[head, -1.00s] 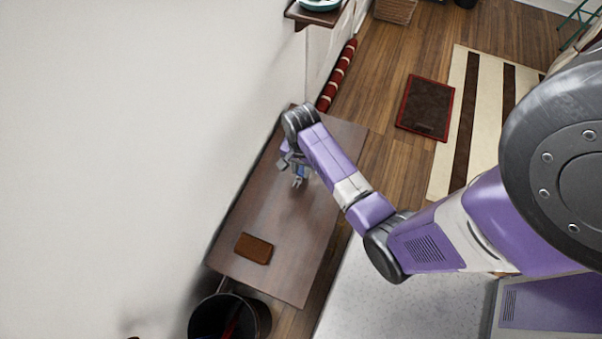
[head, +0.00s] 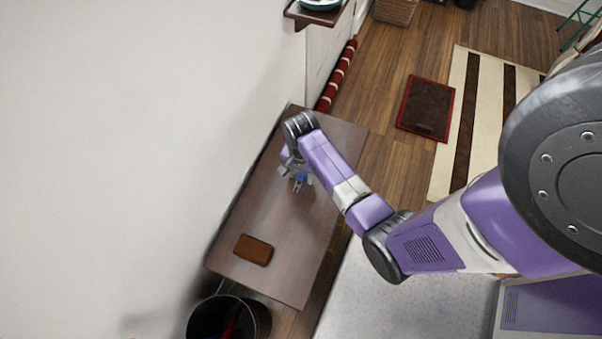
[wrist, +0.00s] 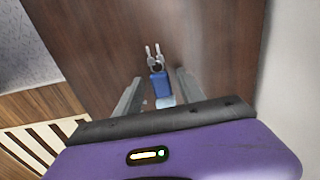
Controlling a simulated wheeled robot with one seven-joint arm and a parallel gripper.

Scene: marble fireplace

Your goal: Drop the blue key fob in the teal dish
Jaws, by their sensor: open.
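The blue key fob (wrist: 159,84) lies on the brown wooden table, with a ring and two silver keys pointing away from my gripper. In the wrist view it is between the two finger lines of my gripper (wrist: 158,92), which is open; I cannot tell how far above the fob the fingers are. In the head view my gripper (head: 296,174) is low over the table's far half, and the blue fob (head: 302,176) shows beside its fingers. The teal dish (head: 320,4) sits on a small wall shelf at the top edge, partly cut off.
A brown wallet-like block (head: 253,249) lies on the near part of the table (head: 262,210). A black bin (head: 230,318) stands at the table's near end. The wall shelf (head: 312,18) juts out beyond the far end. A white wall runs along the left.

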